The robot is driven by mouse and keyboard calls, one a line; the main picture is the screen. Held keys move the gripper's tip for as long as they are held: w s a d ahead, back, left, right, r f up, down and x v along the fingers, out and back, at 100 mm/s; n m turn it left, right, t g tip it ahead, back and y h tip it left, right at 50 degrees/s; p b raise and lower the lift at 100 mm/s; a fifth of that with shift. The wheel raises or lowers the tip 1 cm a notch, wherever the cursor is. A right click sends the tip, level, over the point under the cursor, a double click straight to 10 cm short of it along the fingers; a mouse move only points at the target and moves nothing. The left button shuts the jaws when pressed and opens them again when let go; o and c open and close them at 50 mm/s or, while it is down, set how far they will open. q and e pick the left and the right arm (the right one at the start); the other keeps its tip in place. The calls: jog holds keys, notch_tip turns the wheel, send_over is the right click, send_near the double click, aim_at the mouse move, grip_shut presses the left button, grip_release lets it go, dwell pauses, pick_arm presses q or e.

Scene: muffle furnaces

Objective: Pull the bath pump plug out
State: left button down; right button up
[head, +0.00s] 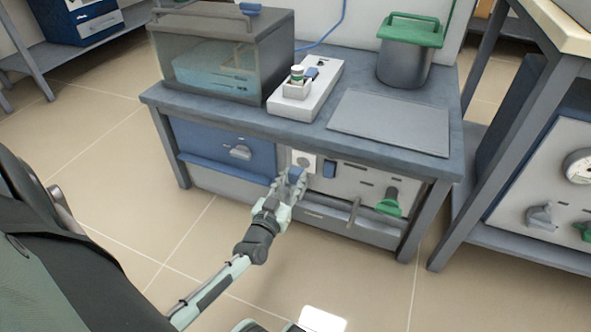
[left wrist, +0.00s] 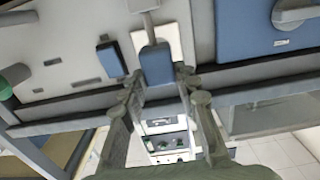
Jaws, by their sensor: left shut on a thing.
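A blue plug (head: 295,174) is at the front of the panel under the bench, beside a white socket plate (head: 303,160). My left gripper (head: 285,187) is shut on the plug. In the left wrist view, the blue plug (left wrist: 155,63) shows between the fingertips, in front of the white plate (left wrist: 172,35). I cannot tell whether the plug is seated in the socket or apart from it. A clear-walled bath (head: 215,70) with blue inside stands on the bench. My right gripper is in neither view.
A blue switch (head: 330,168), a grey lever and a green valve handle (head: 390,203) are right of the plug. On the bench (head: 250,122) are a white power strip (head: 322,88), a grey plate (head: 390,122) and a green-lidded pot (head: 405,62). The floor in front is clear.

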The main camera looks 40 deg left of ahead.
pick_arm(q)
jog(key=c, duration=1.1)
grip_release()
jog(key=shift+s, duration=0.1)
jog(key=v, duration=1.2)
jog(key=shift+d, duration=0.1)
